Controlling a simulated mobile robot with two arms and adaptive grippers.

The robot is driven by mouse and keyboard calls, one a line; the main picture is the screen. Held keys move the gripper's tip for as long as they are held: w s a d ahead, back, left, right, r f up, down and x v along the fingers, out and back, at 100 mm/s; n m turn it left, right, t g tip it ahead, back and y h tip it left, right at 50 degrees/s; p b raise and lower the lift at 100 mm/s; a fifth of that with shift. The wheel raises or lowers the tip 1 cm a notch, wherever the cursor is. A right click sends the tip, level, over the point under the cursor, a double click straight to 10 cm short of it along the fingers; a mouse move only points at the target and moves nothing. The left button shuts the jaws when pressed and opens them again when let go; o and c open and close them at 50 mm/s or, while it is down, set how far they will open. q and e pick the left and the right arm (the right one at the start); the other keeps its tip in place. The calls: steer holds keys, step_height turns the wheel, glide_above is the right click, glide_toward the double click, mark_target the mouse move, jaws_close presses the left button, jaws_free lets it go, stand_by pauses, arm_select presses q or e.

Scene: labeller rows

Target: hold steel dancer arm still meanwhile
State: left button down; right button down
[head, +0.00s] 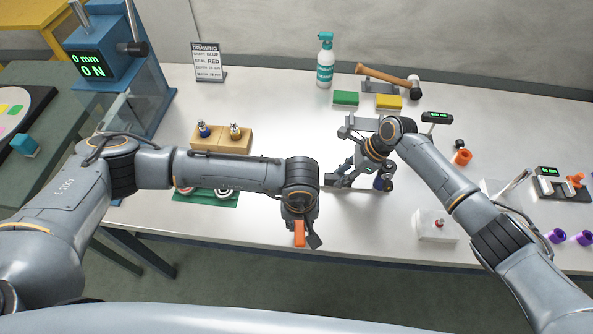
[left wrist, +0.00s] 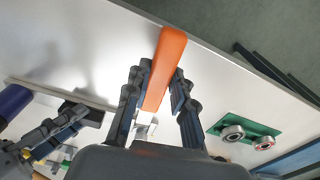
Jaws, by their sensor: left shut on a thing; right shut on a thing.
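I cannot make out a steel dancer arm in either view. My left gripper (head: 300,222) is shut on an orange bar-like piece (head: 299,236) near the bench's front edge. In the left wrist view the orange piece (left wrist: 166,62) sits between both fingers, one end sticking out past the tips. My right gripper (head: 347,178) is at the grey fixture (head: 360,124), right of my left one. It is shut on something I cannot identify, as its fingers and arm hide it. A dark blue cylinder (head: 380,183) shows beside it.
A blue press (head: 101,50) stands at left. A green mat (head: 207,199) with bearings lies behind my left forearm, near a wooden block (head: 219,138). A spray bottle (head: 325,62), a mallet (head: 385,76) and purple cylinders (head: 557,236) are also on the bench (head: 285,100).

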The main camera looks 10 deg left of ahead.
steer(key=shift+s+d+f, duration=0.15)
steer(key=shift+s+f, duration=0.1)
steer(key=shift+f, duration=0.15)
arm_select(q)
steer(key=shift+s+d+r, duration=0.1)
steer(key=shift+s+r, duration=0.65)
steer(key=shift+r, duration=0.25)
steer(key=shift+s+r, duration=0.75)
steer(key=shift+r, duration=0.2)
arm_select(e)
steer(key=c, duration=1)
jaws_free()
arm_select(q)
steer(key=shift+w, duration=0.15)
arm_select(e)
steer(key=shift+w, duration=0.2)
steer(key=shift+r, duration=0.15)
